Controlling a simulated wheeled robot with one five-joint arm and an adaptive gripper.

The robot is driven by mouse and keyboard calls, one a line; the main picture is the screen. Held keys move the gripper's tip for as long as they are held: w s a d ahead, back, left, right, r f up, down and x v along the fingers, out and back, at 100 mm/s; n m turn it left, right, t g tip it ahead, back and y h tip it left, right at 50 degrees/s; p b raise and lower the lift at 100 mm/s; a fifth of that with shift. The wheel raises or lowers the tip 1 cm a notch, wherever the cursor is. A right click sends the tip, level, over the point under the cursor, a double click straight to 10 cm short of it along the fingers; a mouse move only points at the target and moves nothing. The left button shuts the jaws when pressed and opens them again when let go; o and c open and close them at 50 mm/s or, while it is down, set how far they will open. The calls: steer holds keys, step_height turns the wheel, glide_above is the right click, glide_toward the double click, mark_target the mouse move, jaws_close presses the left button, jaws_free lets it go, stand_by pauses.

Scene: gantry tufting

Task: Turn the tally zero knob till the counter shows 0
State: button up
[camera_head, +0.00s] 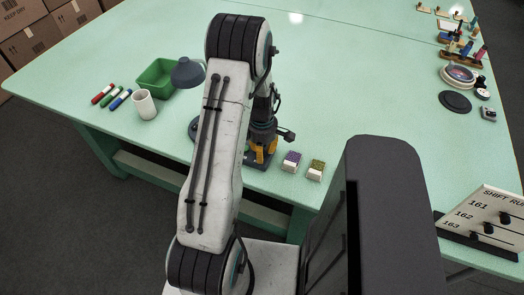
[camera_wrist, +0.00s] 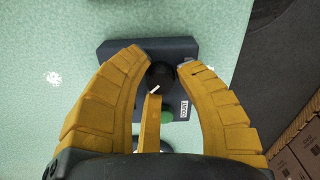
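In the wrist view a dark box (camera_wrist: 113,54) with a sideways label (camera_wrist: 184,110) carries a round black knob (camera_wrist: 160,74) with a white pointer line. A green button (camera_wrist: 167,116) sits below the knob, partly hidden. My gripper (camera_wrist: 163,68) has yellow fingers spread around the knob, with visible gaps to the side fingertips; a third finger comes up from below, and I cannot tell whether it touches. In the head view my gripper (camera_head: 263,147) is over the dark box (camera_head: 262,158), mostly behind my arm. I see no counter digits in either view.
A number board (camera_head: 485,222) stands at right. The table's middle is clear.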

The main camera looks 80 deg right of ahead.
jaws_close()
steer(key=shift+f+m+b, duration=0.15)
steer(key=shift+m+b, duration=0.75)
steer(key=shift+m, duration=0.2)
steer(key=m+b, duration=0.2)
steer(key=m, duration=0.1)
steer(key=shift+m, duration=0.3)
steer(key=m+b, duration=0.2)
steer(key=m, duration=0.3)
steer(key=m+b, duration=0.1)
steer(key=m, duration=0.4)
steer(key=shift+a+m+b, duration=0.1)
steer(key=shift+m+b, duration=0.2)
steer(key=shift+b, duration=0.1)
